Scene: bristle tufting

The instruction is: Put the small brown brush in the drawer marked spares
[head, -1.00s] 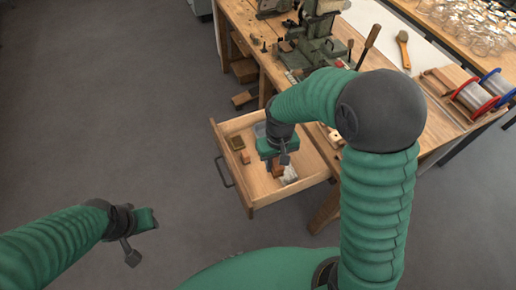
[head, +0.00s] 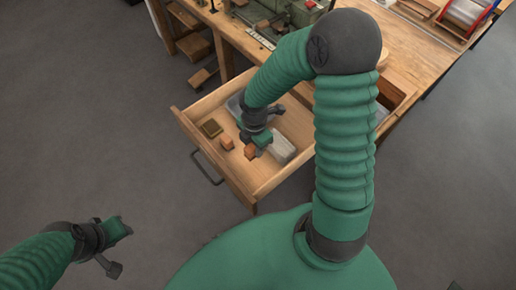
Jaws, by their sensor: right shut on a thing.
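An open wooden drawer (head: 219,168) sticks out from the workbench. No "spares" marking can be read on it. My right gripper (head: 257,146) is low over the inside of the drawer, shut on a small brown block-like piece, which looks like the small brown brush (head: 250,152). Its bristles cannot be made out, and I cannot tell whether it touches the drawer floor. My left gripper (head: 119,230) is over the floor at the lower left, away from the drawer; its fingers are too unclear to judge.
In the drawer lie another small brown block (head: 227,142), an olive-brown block (head: 210,128) and a pale whitish piece (head: 283,148). The workbench (head: 415,52) with a machine stands behind. Wooden pieces (head: 195,46) sit under the bench.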

